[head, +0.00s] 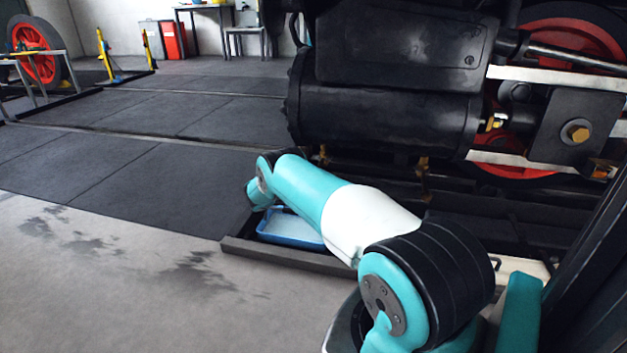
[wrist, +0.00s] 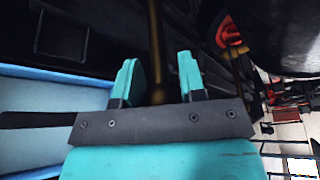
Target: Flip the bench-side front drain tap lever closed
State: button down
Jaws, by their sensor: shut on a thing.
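My gripper (wrist: 160,75) shows in the wrist view as two teal fingers on either side of a thin, dark brass rod with a rounded end, which looks like the drain tap lever (wrist: 157,50). It is shut on this rod, though the exact contact is too dark to see. In the head view my arm reaches low beside the black cylinder (head: 385,115), and the fingers are hidden. Two brass drain taps hang under the cylinder, the front one (head: 323,156) at its left end and another (head: 422,167) further right. The lever's angle is hard to tell.
A blue tray (head: 290,240) lies on the floor under the arm; its blue side (wrist: 50,95) is left in the wrist view. A red-and-brass fitting (wrist: 232,35) is right of the fingers. A dark kerb (head: 270,257) edges the pit.

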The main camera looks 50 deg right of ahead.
jog(key=shift+w, duration=0.25)
jog(key=c, duration=1.1)
grip_release()
jog(key=shift+a, duration=0.1)
jog(key=p+v, duration=1.7)
jog(key=p, duration=0.1)
jog(key=shift+s+a+r, duration=0.1)
jog(key=shift+a, duration=0.1)
